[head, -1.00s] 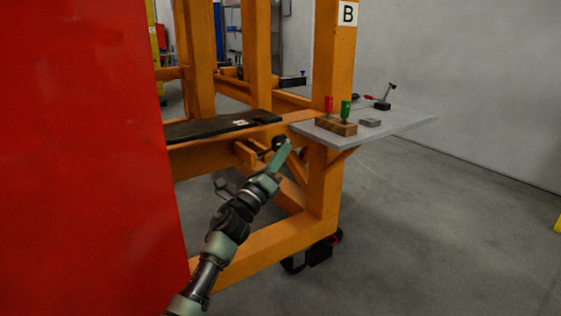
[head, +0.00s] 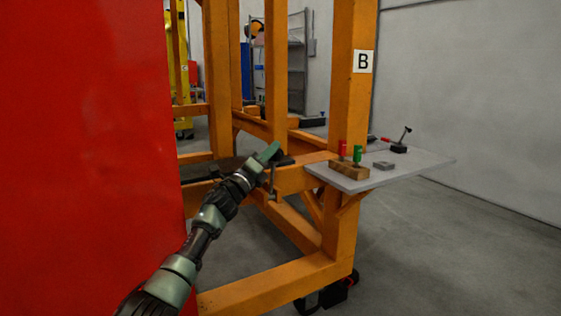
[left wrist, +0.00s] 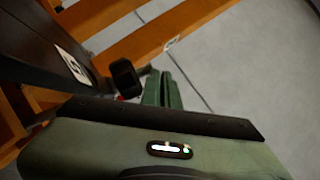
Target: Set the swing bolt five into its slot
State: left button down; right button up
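My left gripper (head: 268,152) is beside the orange frame, near the end of a dark bar. In the left wrist view its green fingers (left wrist: 162,90) lie close together with nothing seen between them. A black block-like knob (left wrist: 125,78), possibly the head of swing bolt five, is just left of the fingers and apart from them in the picture. A white label (left wrist: 72,66) that seems to read 5 is on the dark bar (left wrist: 35,50). A thin upright metal part (head: 272,180) hangs below my gripper in the head view. The slot cannot be made out. My right gripper is not in view.
An orange frame (head: 337,225) carries a grey shelf (head: 420,167). On it are a wooden block (head: 348,171) with red and green handles, a small grey block (head: 384,165) and a black clamp (head: 399,147). A large red panel (head: 85,150) fills the left. The right floor is clear.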

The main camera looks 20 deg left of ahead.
pick_arm(q)
jog(key=shift+w+a+r, duration=0.3)
jog(key=shift+w+a, duration=0.35)
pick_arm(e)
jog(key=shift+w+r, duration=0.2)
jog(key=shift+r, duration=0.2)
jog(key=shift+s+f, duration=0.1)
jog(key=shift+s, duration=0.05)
